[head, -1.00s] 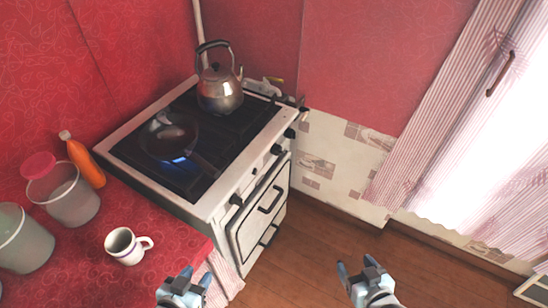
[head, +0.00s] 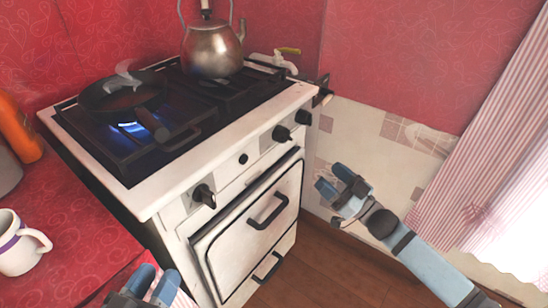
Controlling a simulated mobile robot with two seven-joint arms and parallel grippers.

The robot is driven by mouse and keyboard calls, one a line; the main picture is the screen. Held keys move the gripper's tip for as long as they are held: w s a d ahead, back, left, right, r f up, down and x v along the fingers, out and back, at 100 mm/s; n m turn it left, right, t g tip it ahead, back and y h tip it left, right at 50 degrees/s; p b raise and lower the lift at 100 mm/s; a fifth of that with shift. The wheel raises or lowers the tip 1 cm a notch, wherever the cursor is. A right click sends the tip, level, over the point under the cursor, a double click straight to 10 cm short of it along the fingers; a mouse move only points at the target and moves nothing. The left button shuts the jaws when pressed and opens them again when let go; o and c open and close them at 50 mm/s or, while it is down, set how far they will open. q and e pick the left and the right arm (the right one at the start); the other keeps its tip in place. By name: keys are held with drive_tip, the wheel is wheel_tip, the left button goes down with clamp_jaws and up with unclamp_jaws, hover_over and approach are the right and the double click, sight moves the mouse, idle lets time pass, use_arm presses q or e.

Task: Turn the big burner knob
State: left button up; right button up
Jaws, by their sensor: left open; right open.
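The white stove (head: 165,190) has black knobs along its front panel. One knob (head: 204,195) is at the left end, a small round one (head: 243,158) is near the middle, and two (head: 281,133) (head: 303,117) are at the right end. I cannot tell which is the big burner knob. My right gripper (head: 333,179) is open and empty, right of and lower in the picture than the right-end knobs, apart from them. My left gripper (head: 155,282) is open at the bottom edge, below the left knob, partly cut off.
A kettle (head: 212,50) stands on a back burner. The oven door has a black handle (head: 268,210). A white mug (head: 18,245) stands on the red counter (head: 75,235). Wooden floor (head: 330,270) lies in front.

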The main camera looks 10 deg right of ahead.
sight(283, 136)
drive_tip(key=shift+n+g+y, duration=0.3)
drive_tip(key=shift+y, duration=0.2)
drive_tip(key=b+x, duration=0.3)
drive_tip(key=x, duration=1.1)
drive_tip(key=shift+w+b, duration=0.4)
use_arm(q)
drive_tip(key=shift+m+g, duration=0.3)
drive_tip(key=shift+g, duration=0.6)
drive_tip(key=f, duration=0.5)
drive_tip(key=shift+d, duration=0.2)
use_arm(e)
drive_tip(key=shift+d, duration=0.1)
drive_tip(key=c, duration=0.9)
